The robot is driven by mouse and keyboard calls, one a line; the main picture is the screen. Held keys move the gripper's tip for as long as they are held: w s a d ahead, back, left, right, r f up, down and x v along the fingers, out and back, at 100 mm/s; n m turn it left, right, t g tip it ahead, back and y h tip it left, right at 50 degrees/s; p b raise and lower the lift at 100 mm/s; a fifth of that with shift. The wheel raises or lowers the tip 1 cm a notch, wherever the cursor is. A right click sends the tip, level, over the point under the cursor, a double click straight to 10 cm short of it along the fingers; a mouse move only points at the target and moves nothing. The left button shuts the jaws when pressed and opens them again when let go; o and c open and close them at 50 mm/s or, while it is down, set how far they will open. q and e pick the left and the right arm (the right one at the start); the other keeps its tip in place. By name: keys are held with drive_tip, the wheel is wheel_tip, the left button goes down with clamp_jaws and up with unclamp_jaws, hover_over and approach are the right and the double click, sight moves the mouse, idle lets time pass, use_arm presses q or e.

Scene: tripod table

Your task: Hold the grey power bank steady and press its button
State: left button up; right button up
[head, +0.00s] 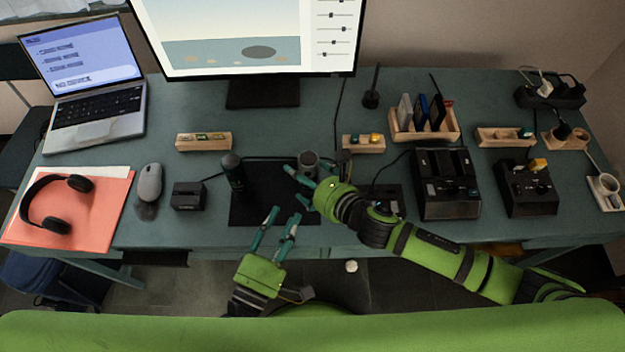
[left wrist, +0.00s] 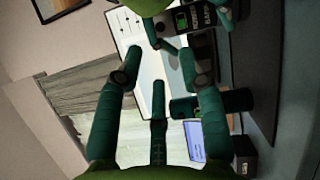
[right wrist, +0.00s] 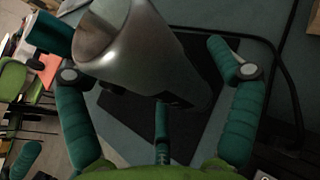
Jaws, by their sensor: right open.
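The grey power bank (head: 308,159) stands upright at the back right of the black mat (head: 268,208). In the right wrist view it is a large silver-grey cylinder (right wrist: 165,48) between my spread fingers. My right gripper (head: 313,173) is open around it; I cannot tell whether any finger touches it. In the left wrist view a dark body with a green battery mark and lettering, apparently the power bank (left wrist: 190,17), shows beside the right fingers. My left gripper (head: 283,216) is open and empty, over the mat's front edge, apart from the power bank. I cannot make out the button.
A dark cylinder (head: 232,172) stands at the mat's left edge, with a small black box (head: 188,196) beyond it. The monitor base (head: 262,93) is behind. A black docking unit (head: 446,184) stands to the right. The mat's middle is clear.

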drive_tip(key=c, duration=1.6)
use_arm(q)
clamp_jaws()
use_arm(e)
drive_tip(key=shift+c, duration=0.2)
